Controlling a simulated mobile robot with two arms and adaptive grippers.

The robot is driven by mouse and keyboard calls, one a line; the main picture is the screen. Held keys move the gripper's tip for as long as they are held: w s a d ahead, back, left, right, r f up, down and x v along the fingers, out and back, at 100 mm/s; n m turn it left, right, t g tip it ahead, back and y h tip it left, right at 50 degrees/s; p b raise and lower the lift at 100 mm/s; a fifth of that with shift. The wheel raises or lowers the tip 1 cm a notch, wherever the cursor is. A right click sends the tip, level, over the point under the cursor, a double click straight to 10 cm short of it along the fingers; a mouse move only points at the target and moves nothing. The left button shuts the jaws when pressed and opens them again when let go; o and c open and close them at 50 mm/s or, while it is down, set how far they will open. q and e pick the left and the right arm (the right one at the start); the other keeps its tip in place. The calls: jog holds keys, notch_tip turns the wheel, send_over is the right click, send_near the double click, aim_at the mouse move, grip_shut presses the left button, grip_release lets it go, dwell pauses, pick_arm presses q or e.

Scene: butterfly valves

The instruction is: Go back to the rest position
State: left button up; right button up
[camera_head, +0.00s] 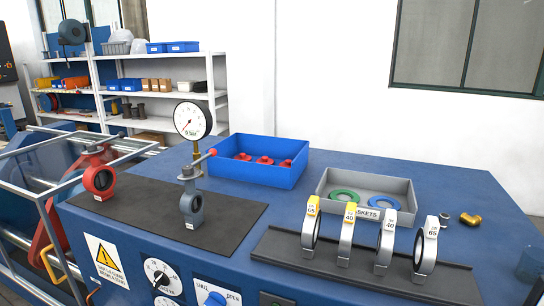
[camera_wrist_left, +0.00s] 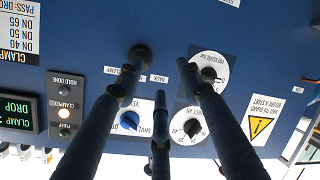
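My left gripper (camera_wrist_left: 168,72) shows only in the left wrist view. Its dark fingers are spread apart with nothing between them, in front of the blue control panel (camera_wrist_left: 262,25), which appears upside down. A blue knob (camera_wrist_left: 130,121) and black dial knobs (camera_wrist_left: 191,127) show between and beside the fingers; I cannot tell whether a fingertip touches the panel. Neither gripper shows in the head view. A grey valve body (camera_head: 191,204) with a red-ended lever and a pressure gauge (camera_head: 192,120) stand on the black mat (camera_head: 228,222). A red ring-shaped part (camera_head: 98,179) stands at the mat's left.
A blue bin (camera_head: 257,172) with red parts and a grey gasket tray (camera_head: 408,189) stand on the blue bench. Several tagged discs (camera_head: 346,238) stand upright in a dark rack at the front right. A brass fitting (camera_head: 470,218) lies at right. A metal-framed guard (camera_head: 40,195) is at left.

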pick_arm(q)
jog(key=s+a+f+m+g+y, duration=0.15)
jog(key=s+f, duration=0.25)
jog(key=f, duration=0.4)
jog(key=s+a+f+m+g, duration=0.15)
jog(key=s+f, duration=0.25)
jog(key=f, duration=0.4)
jog(key=s+f+m+g+y, duration=0.1)
jog(key=s+f+g, duration=0.2)
jog(key=s+f, duration=0.3)
jog(key=s+d+f+m+g, duration=0.2)
jog(key=s+f, duration=0.6)
jog(key=s, duration=0.4)
jog(key=s+d+f+m+g+y+b, duration=0.1)
jog(key=s+d+f+m+g, duration=0.1)
jog(key=s+f+g, duration=0.3)
jog(key=s+f, duration=0.3)
jog(key=s, duration=0.3)
jog(key=shift+s, duration=0.4)
